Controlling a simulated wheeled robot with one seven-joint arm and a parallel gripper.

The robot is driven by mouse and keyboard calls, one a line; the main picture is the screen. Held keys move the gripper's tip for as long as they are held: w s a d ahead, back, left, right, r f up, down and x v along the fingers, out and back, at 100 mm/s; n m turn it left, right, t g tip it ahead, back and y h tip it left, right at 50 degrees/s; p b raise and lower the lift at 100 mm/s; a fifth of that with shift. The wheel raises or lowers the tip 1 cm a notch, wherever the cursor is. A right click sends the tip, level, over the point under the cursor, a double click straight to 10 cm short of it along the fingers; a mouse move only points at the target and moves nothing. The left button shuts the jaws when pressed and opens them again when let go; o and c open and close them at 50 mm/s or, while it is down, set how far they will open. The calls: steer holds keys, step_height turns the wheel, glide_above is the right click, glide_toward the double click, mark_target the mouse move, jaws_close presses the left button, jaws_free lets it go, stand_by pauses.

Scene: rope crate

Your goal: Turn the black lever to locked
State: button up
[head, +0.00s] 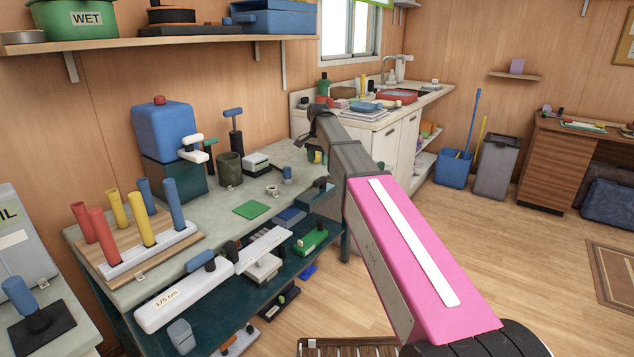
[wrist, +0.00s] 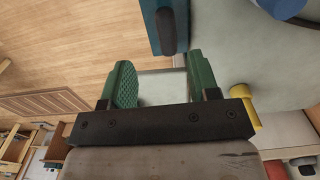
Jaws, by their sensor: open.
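The black lever (wrist: 168,32) is a short, rounded bar on a dark teal plate (wrist: 150,12) at the top of the wrist view. In the head view, a small black lever-like part (head: 320,183) shows on a dark teal block (head: 314,197) at the bench's right corner, partly behind my arm. My gripper (wrist: 160,68) has two green fingers, spread apart with nothing held. The lever lies just beyond the fingertips, apart from them in the picture. No lock marking can be read. The head view does not show the fingers clearly.
A yellow cylinder (wrist: 245,105) is close to the right finger. Wooden floor (head: 530,270) is open on the right.

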mark_target(317, 180)
steer(key=f, duration=0.9)
steer(key=shift+w+a+f, duration=0.25)
steer(key=shift+f, duration=0.15)
steer(key=c, duration=0.9)
